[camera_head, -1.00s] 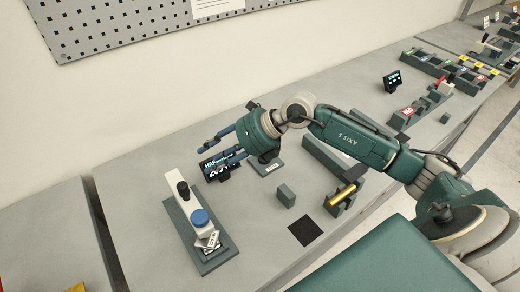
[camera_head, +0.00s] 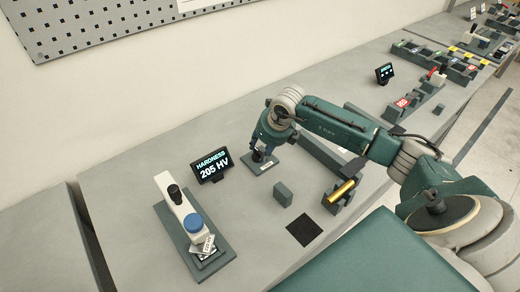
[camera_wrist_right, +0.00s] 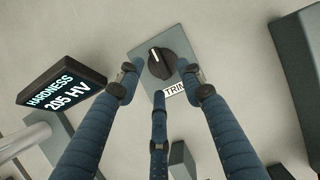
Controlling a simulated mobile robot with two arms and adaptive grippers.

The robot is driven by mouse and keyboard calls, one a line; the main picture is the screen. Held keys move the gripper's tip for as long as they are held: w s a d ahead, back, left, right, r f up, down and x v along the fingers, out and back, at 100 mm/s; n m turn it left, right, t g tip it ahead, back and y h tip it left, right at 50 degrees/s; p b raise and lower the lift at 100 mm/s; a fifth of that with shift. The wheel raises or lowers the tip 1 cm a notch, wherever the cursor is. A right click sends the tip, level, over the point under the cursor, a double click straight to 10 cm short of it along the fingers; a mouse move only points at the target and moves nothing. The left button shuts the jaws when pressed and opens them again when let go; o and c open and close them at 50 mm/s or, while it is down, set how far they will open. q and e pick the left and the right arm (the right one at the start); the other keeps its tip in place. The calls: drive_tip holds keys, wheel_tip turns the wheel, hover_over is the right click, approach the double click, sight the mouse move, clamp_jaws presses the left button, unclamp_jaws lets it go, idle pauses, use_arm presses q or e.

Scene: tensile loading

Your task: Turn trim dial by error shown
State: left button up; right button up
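The trim dial (camera_wrist_right: 160,62) is a black knob with a white pointer line on a grey-green plate (camera_wrist_right: 178,45) labelled TRIM. Its pointer leans up and slightly left in the wrist view. In the head view the plate (camera_head: 254,168) lies right of the hardness display. My right gripper (camera_head: 262,151) points down over the dial. In the wrist view the right gripper's fingers (camera_wrist_right: 157,82) are spread around the knob with visible gaps. The display (camera_head: 212,166) reads HARDNESS 205 HV; it also shows in the wrist view (camera_wrist_right: 60,88). My left gripper is not in view.
A small grey-green block (camera_head: 282,194), a black square mat (camera_head: 304,231) and a brass cylinder (camera_head: 342,190) lie nearby. Other fixtures stand farther right along the bench.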

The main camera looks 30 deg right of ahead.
sight(259, 155)
drive_tip(key=shift+x, duration=0.9)
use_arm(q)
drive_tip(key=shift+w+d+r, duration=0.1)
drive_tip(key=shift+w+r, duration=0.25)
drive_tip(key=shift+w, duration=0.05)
use_arm(e)
drive_tip(key=shift+w+f, duration=0.1)
drive_tip(key=shift+f, duration=0.25)
drive_tip(key=shift+r, duration=0.1)
clamp_jaws()
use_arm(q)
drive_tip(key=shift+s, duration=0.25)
